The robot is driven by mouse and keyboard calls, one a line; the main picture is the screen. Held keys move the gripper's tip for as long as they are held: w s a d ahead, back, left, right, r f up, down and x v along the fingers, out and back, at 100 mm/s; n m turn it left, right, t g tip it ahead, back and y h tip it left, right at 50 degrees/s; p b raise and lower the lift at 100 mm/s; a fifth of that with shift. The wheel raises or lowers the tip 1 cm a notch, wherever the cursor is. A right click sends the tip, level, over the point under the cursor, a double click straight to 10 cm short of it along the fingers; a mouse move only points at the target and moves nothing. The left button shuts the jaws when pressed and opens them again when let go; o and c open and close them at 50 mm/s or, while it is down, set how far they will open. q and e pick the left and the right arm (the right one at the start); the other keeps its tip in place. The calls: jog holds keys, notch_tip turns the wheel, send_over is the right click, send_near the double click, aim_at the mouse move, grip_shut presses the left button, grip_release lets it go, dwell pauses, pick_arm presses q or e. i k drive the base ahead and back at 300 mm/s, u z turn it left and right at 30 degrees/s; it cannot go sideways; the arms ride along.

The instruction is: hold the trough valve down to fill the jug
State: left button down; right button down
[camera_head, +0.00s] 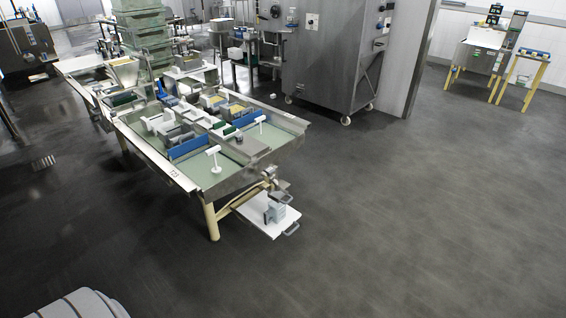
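The long steel trough (178,179) stands left of centre on cream legs, with its near end toward the middle of the picture. A small metal fitting that looks like the trough valve (270,176) sits at this near end; its position is too small to tell. Below it, a small grey jug-like container (274,212) stands upright on a low white shelf. I cannot see its inside or any liquid flowing. Neither of my grippers shows in this view, and nothing is touching the valve or the container.
Blue dividers (187,147), white T-handled tools (214,160) and moulds crowd the trough. Stacked green crates (146,35) stand behind it. A tall steel cabinet (329,55) on castors is at the back. The dark floor (400,225) is clear in front and to the right.

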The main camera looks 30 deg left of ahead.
aim_at(269, 171)
jog(key=z, duration=0.3)
jog(key=i, duration=2.85)
jog(key=u, duration=1.5)
jog(key=i, duration=1)
jog(key=u, duration=0.9)
